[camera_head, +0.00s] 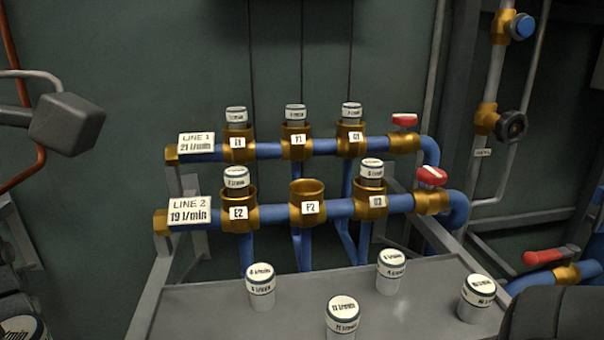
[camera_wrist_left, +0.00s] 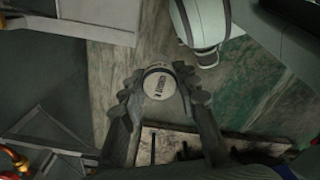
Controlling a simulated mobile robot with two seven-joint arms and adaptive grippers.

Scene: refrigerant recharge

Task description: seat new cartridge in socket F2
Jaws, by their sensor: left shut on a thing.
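Socket F2 (camera_head: 308,188) is the brass middle fitting of the lower blue pipe, Line 2. Its top is open and empty. My left gripper (camera_wrist_left: 158,80) is shut on a cartridge (camera_wrist_left: 160,85) with a pale labelled cap, seen end-on above the floor and apart from the pipes. My right gripper is not in view.
Cartridges sit in E2 (camera_head: 236,180) and G2 (camera_head: 371,170), either side of F2. Line 1 behind has cartridges in all three sockets. Red valve handles (camera_head: 431,176) stand at the right. The grey shelf (camera_head: 200,310) is bare at its left.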

